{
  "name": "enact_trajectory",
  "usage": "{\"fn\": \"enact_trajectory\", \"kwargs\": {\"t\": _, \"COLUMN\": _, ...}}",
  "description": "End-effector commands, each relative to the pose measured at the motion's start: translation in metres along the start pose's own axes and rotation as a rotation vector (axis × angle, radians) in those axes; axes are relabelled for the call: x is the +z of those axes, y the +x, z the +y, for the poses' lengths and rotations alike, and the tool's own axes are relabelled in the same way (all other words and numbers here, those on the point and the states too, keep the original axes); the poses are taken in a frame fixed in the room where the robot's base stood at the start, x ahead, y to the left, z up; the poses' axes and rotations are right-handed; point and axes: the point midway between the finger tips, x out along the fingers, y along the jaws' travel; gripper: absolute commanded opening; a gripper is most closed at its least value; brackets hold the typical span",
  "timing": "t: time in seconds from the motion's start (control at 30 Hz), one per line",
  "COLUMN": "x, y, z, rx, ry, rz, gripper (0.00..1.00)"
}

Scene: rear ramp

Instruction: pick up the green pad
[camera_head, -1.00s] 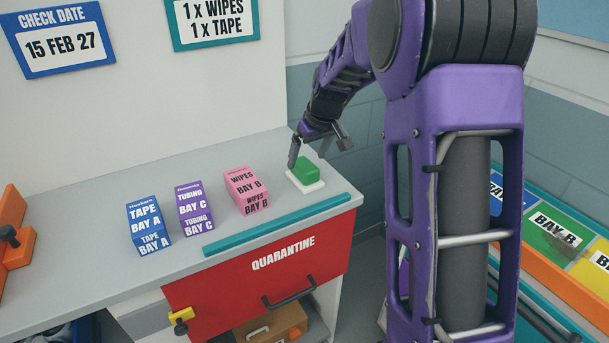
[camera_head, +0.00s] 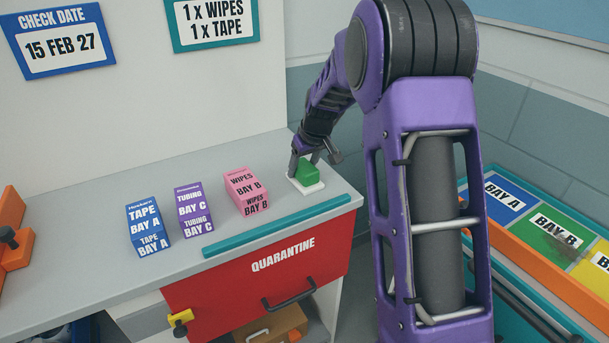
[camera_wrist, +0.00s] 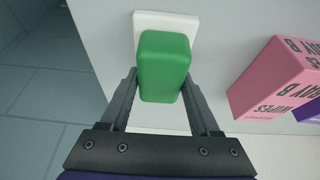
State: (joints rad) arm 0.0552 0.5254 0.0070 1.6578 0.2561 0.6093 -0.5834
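The green pad (camera_head: 306,172) is a small block on a white base plate (camera_head: 309,188) at the right end of the grey counter. In the wrist view the green pad (camera_wrist: 163,66) lies ahead of and partly between my fingers, with the white plate (camera_wrist: 150,20) under it. My gripper (camera_head: 305,163) is just above and around the pad in the head view. In the wrist view my gripper (camera_wrist: 160,85) has its fingers apart, one on each side of the pad's near end. Whether either finger touches the pad I cannot tell.
A pink wipes box (camera_head: 246,191) stands left of the pad, then a purple tubing box (camera_head: 194,211) and a blue tape box (camera_head: 148,228). A teal strip (camera_head: 275,225) runs along the counter's front edge above the red quarantine drawer (camera_head: 262,272). Bay bins (camera_head: 545,228) are at right.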

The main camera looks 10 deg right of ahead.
Motion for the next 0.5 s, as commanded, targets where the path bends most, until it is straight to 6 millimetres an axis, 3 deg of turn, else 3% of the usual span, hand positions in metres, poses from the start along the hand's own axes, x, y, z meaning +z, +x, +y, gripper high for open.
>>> {"fn": "enact_trajectory", "kwargs": {"t": 0.03, "x": 0.0, "y": -0.0001, "z": 0.0, "rx": 0.0, "ry": 0.0, "rz": 0.0, "gripper": 0.52}}
{"fn": "enact_trajectory", "kwargs": {"t": 0.3, "x": 0.0, "y": -0.0002, "z": 0.0, "rx": 0.0, "ry": 0.0, "rz": 0.0, "gripper": 0.03}}
{"fn": "enact_trajectory", "kwargs": {"t": 0.5, "x": -0.0004, "y": -0.0008, "z": 0.0001, "rx": 0.0, "ry": 0.0, "rz": 0.001, "gripper": 0.01}}
